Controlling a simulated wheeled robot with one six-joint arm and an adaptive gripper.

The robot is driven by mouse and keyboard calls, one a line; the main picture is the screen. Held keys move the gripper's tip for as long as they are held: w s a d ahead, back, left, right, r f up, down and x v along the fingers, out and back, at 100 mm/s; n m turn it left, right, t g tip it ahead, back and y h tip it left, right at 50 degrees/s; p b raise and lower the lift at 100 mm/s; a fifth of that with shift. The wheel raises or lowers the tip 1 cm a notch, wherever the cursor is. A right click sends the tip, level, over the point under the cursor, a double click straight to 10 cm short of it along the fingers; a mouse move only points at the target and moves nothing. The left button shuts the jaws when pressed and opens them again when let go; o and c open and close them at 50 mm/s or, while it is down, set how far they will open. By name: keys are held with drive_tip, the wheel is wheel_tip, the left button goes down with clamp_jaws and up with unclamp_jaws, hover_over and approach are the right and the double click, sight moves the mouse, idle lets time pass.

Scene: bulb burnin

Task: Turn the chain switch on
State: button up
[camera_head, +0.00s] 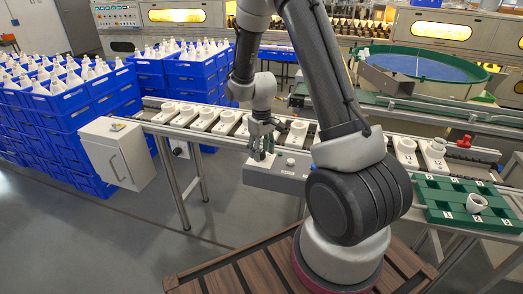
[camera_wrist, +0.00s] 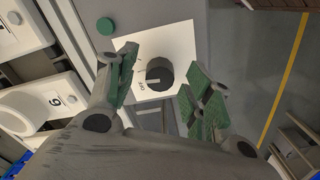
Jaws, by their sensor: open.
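The chain switch (camera_wrist: 160,73) is a dark round knob on a white plate (camera_wrist: 180,42), seen in the wrist view. A pale mark on the knob points left towards small lettering that seems to read OFF. The plate is on a grey control box (camera_head: 275,180) at the front of the conveyor. My gripper (camera_head: 262,148) is over the left end of this box and hides the knob in the head view. In the wrist view my gripper (camera_wrist: 163,82) is open, with one green-padded finger on each side of the knob; both look clear of it.
A green button (camera_wrist: 105,26) is on the box left of the plate. Numbered white sockets (camera_wrist: 22,110) stand close by on the conveyor. A white cabinet (camera_head: 118,155) is to the left, and a green tray (camera_head: 455,190) to the right.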

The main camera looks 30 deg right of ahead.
drive_tip(key=c, duration=1)
drive_tip(key=shift+m, duration=2.8)
drive_tip(key=o, duration=1)
